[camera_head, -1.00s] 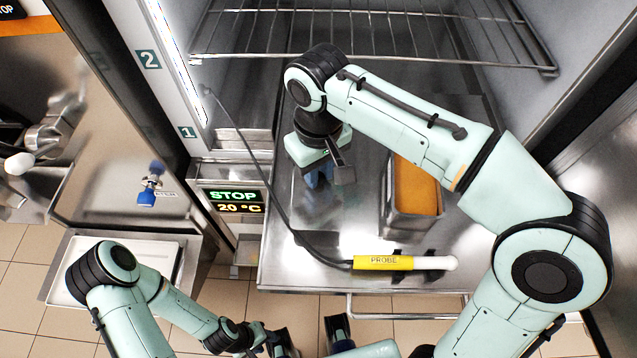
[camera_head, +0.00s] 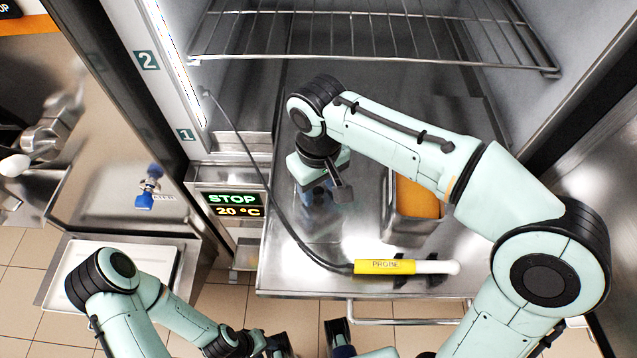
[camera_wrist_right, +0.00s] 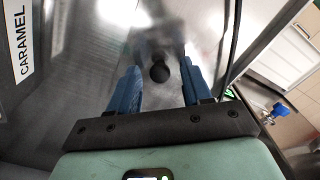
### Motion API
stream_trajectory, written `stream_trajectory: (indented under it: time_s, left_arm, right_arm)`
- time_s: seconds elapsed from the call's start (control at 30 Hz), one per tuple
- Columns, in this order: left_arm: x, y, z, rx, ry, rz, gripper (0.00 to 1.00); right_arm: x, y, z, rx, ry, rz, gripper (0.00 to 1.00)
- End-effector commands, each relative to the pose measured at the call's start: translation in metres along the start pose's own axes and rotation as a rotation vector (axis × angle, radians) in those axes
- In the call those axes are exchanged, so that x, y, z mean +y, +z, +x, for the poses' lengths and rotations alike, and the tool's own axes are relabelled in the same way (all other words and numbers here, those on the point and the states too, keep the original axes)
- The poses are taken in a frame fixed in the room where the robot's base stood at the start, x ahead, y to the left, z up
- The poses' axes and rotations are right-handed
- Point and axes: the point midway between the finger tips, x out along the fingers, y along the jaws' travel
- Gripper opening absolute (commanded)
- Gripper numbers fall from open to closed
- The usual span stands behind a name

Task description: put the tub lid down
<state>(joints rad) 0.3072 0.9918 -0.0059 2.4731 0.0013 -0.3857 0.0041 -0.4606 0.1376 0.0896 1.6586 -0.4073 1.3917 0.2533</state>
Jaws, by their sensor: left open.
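My right gripper (camera_head: 320,195) points down over the steel shelf, to the left of the tub. In the right wrist view its two blue fingers (camera_wrist_right: 161,85) stand on either side of a round black knob (camera_wrist_right: 160,72). A gap seems to show beside the knob, but I cannot tell whether the fingertips grip it. The lid's outline blends into the shiny steel and is hard to make out. The steel tub (camera_head: 413,228) with orange contents (camera_head: 418,197) stands uncovered on the shelf, partly hidden by my right arm. My left gripper (camera_head: 312,346) is open at the bottom edge, cut off there.
A yellow and white probe (camera_head: 385,267) lies at the shelf's front edge, its black cable running up to the left wall. A wire rack (camera_head: 375,62) is above. A display (camera_head: 233,204) reads STOP, 20 °C. A white tray (camera_head: 75,265) stands at lower left.

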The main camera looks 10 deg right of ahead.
Motion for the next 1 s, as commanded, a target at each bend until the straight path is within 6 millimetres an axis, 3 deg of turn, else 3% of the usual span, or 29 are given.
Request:
stream_trajectory:
  time_s: [0.23,0.7,1.0]
  left_arm:
    - [0.002,0.000,-0.004,0.001,0.001,0.000,0.43]
    - [0.012,-0.004,-0.029,0.012,0.004,0.004,0.43]
    - [0.015,-0.006,-0.035,0.015,0.005,0.005,0.43]
  right_arm:
    - [0.000,-0.001,-0.010,0.003,-0.001,0.000,0.49]
    - [0.000,-0.001,-0.104,0.004,-0.001,0.000,0.49]
    - [0.000,-0.001,-0.124,0.000,0.000,-0.001,0.49]
